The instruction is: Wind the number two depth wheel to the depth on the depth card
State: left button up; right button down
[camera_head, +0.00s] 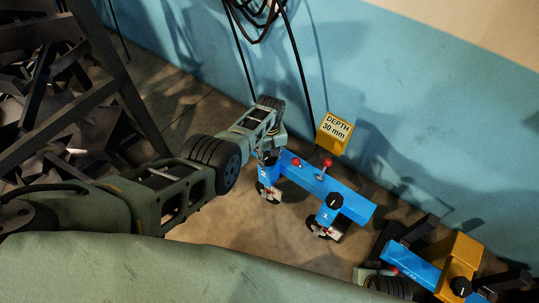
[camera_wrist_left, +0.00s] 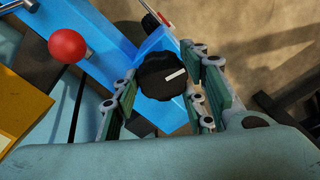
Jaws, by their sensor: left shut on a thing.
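The blue sieve frame (camera_head: 350,203) stands by the blue wall and carries two wheel blocks. My left gripper (camera_head: 268,158) is over the left block, whose label (camera_head: 263,173) looks like a 2. In the left wrist view, its fingers (camera_wrist_left: 160,85) are shut on the black depth wheel (camera_wrist_left: 158,78), one on either side. The wheel's white mark (camera_wrist_left: 176,74) points right and slightly up. The other block has a black wheel (camera_head: 334,201) in plain view. The yellow depth card (camera_head: 334,131) reads "DEPTH 30 mm".
Red ball knobs (camera_head: 327,163) stand on the blue bar; one is close to the left fingers in the wrist view (camera_wrist_left: 68,46). Another blue and yellow unit (camera_head: 460,260) is at lower right. Dark metal beams (camera_head: 75,130) are at left. Black cables (camera_head: 262,20) hang on the wall.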

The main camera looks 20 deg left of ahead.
pick_arm(q)
jog(key=shift+s+d+f+n, duration=0.1)
jog(key=shift+s+d+n, duration=0.15)
jog(key=shift+n, duration=0.65)
jog(key=shift+w, duration=0.15)
jog(key=o, duration=1)
jog(key=shift+d, duration=0.1)
jog(key=shift+o, duration=0.4)
jog(key=shift+w, duration=0.1)
jog(key=shift+a, duration=0.2)
jog(key=shift+w+r, duration=0.1)
jog(key=shift+r, duration=0.85)
notch_tip(320, 180, up, 10)
jog(key=shift+r, duration=0.1)
